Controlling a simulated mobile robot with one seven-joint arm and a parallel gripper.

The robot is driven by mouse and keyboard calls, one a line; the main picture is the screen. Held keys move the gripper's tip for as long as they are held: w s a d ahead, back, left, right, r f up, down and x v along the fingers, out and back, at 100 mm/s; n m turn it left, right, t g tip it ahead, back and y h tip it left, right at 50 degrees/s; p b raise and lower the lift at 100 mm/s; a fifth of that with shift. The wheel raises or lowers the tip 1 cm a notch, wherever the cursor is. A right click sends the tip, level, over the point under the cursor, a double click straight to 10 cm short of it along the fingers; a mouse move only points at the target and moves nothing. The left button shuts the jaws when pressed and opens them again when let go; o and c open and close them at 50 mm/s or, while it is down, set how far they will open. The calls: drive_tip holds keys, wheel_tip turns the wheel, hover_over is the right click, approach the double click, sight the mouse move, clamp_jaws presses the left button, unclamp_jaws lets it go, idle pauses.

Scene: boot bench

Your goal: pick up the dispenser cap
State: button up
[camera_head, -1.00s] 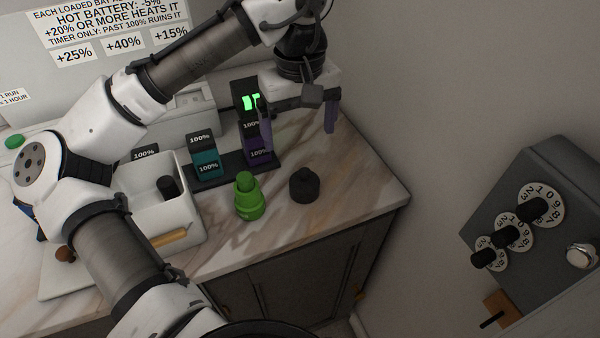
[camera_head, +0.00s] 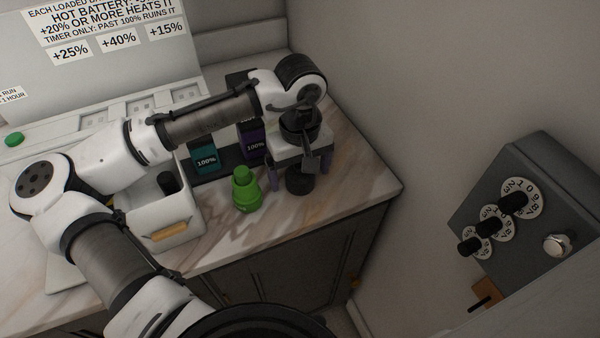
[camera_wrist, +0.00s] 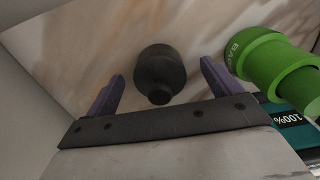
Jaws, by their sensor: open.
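The dispenser cap, which I take to be the dark round piece with a narrower knob (camera_head: 299,183), stands on the marble counter, right of the green bottle (camera_head: 245,190). In the wrist view the dark cap (camera_wrist: 160,72) lies between the two purple fingers, with a gap on each side. My gripper (camera_head: 300,173) points down over it, open and empty; it also shows in the wrist view (camera_wrist: 162,72). The gripper body hides part of the cap in the head view. The green bottle (camera_wrist: 270,65) is just outside the right finger in the wrist view.
A teal battery (camera_head: 205,158) and a purple battery (camera_head: 254,147) stand in a dark rack behind the bottle. A white bin (camera_head: 188,228) is on the left. The counter's front edge is close, and a grey dial panel (camera_head: 485,205) is at right.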

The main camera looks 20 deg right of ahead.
drive_tip(key=shift+c, duration=0.2)
drive_tip(key=c, duration=1)
